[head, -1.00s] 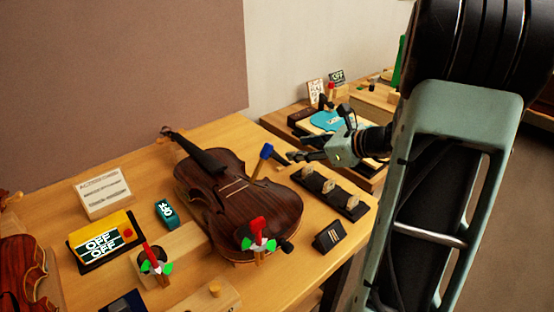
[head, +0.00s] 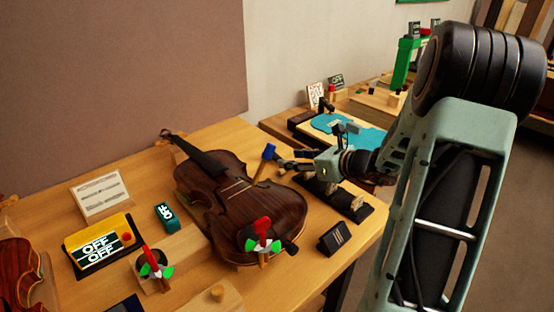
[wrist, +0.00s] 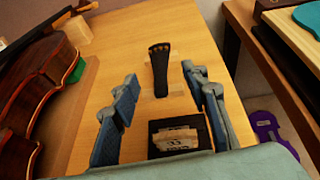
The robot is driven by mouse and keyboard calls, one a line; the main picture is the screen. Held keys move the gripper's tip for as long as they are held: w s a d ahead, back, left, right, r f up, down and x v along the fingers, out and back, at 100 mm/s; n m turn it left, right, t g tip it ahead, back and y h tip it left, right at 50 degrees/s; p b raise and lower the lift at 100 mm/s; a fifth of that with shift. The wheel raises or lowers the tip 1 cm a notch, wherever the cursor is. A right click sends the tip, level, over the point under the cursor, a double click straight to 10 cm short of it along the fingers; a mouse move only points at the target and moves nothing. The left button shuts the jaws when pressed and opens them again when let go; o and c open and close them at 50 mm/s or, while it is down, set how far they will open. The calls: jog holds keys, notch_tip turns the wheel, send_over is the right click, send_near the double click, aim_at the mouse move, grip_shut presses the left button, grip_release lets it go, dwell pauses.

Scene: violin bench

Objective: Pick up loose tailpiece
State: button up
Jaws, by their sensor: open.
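The loose tailpiece (wrist: 158,72) is black, long and narrow. It lies on a small pale rest on the bench, ahead of my gripper in the wrist view, with its wider, holed end away from me. My gripper (wrist: 160,78) is open and empty. Its two blue-grey fingers stand to the left and right of the tailpiece's line, apart from it. In the head view my gripper (head: 288,163) is low over the bench, right of the dark brown violin (head: 245,205). There the arm largely hides the tailpiece.
A black tray (wrist: 154,126) with pale bridges lies nearer, between the fingers in the wrist view. A side table (wrist: 290,60) stands right, across a gap. Bare bench surrounds the tailpiece.

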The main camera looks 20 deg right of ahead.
aim_at(285, 158)
jog(key=x, duration=0.4)
jog(key=shift+s, duration=0.1)
jog(key=shift+c, duration=0.6)
jog(key=c, duration=0.9)
